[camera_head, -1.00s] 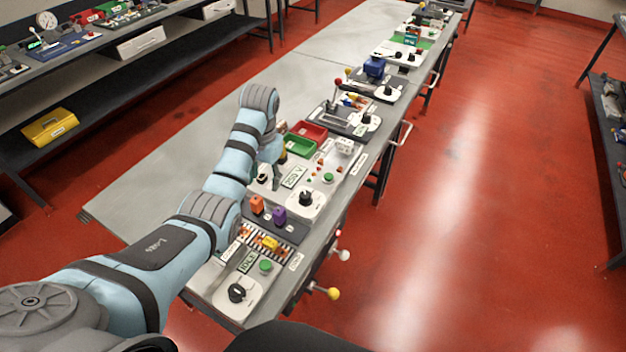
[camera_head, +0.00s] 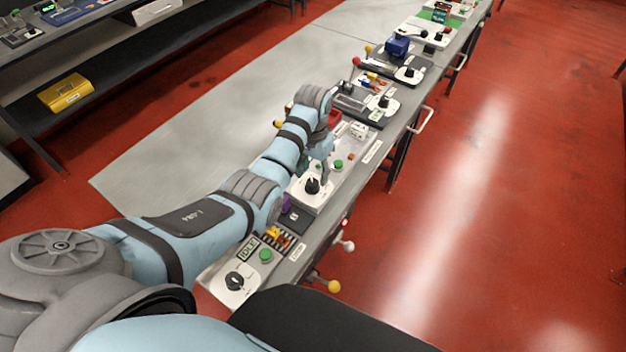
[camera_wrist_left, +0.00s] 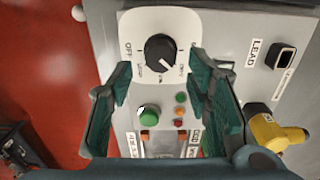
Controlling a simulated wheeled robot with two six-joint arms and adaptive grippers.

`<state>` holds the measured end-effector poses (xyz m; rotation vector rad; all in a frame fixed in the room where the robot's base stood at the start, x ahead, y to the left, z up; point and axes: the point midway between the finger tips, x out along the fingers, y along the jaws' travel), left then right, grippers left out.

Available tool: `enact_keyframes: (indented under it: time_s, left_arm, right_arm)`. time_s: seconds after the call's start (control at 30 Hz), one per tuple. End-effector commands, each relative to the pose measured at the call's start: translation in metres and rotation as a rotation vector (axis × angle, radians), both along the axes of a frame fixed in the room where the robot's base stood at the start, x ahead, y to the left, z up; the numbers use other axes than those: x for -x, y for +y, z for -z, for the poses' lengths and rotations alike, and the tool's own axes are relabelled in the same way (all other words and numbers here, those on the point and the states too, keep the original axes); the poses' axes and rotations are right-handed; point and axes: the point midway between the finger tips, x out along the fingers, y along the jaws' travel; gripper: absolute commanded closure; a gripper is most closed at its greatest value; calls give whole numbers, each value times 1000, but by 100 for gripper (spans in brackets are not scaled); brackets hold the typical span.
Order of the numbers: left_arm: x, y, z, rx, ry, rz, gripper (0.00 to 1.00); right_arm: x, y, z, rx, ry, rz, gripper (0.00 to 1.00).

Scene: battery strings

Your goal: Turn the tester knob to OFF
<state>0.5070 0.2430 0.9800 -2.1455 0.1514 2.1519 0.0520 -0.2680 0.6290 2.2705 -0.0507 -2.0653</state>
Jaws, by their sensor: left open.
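The tester knob (camera_head: 312,185) is a black dial on a white plate on the bench. In the left wrist view the knob (camera_wrist_left: 160,51) has a white pointer line aimed down and slightly right. The word OFF (camera_wrist_left: 127,48) is printed at the plate's left. My left gripper (camera_wrist_left: 168,78) is open, its dark green fingers reaching toward the plate on either side of the knob, with nothing between them that I can see gripped. In the head view the left gripper (camera_head: 322,163) is just behind the knob, partly hidden by its own wrist. The right gripper is out of view.
A green button (camera_wrist_left: 148,112) and small orange and red lights sit close to the knob. A yellow plug (camera_wrist_left: 272,132) lies beside the right finger, near a LEAD socket (camera_wrist_left: 284,58). Another knob panel (camera_head: 238,281) is at the bench's near end. Red floor is open at right.

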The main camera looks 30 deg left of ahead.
Motion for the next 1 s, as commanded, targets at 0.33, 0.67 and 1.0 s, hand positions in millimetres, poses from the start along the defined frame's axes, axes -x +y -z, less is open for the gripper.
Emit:
enact_keyframes:
  time_s: [0.33, 0.67, 1.0]
  left_arm:
    - [1, 1, 16, 0, 1, -1, 55]
    - [1, 1, 36, 0, 1, -1, 55]
    - [1, 1, 35, 0, 0, -1, 89]
  right_arm:
    - [-2, 0, 7, 0, -5, 0, 60]
    - [0, 0, 15, 1, -1, 0, 60]
    - [-1, -1, 14, 1, -1, 0, 60]
